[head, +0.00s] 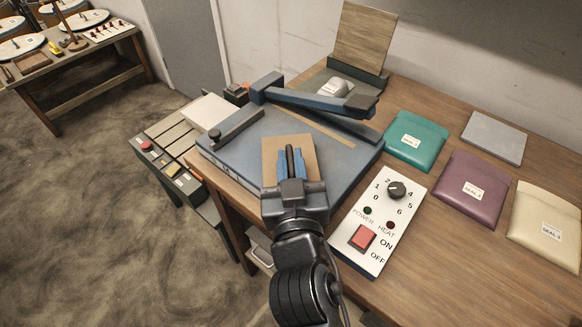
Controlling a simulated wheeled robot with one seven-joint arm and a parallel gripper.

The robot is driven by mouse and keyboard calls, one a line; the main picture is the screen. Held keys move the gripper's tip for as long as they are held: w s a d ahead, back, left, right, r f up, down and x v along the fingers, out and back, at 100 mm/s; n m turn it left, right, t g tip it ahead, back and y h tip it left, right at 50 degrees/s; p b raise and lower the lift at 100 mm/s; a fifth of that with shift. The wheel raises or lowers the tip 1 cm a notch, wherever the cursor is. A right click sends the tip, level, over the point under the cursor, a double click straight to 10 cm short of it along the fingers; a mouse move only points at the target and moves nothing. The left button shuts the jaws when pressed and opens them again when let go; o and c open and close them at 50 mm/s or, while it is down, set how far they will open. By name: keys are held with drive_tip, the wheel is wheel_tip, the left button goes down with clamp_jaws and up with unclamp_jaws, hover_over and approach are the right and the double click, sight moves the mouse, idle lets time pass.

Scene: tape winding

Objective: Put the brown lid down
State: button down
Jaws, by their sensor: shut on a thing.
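The brown lid (271,153) is a flat, tan-brown square panel over the blue machine's top (232,158). My gripper (291,158), with blue fingers, is shut on a dark upright handle in the middle of the lid. The gripper and my arm hide the lid's near middle part. I cannot tell whether the lid touches the blue top or hangs a little above it.
A blue arm (315,102) of the machine crosses just behind the lid. A white control box (376,250) with a dial and red switch stands at right. Teal (416,142), purple (470,190) and cream (545,215) pouches lie farther right.

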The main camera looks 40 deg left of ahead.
drive_tip(key=shift+f, duration=0.6)
drive_tip(key=c, duration=1.1)
unclamp_jaws()
drive_tip(key=shift+f, duration=0.1)
drive_tip(key=b+v, duration=0.2)
drive_tip(key=v, duration=1)
drive_tip(key=shift+b, duration=0.4)
drive_tip(key=shift+d, duration=0.1)
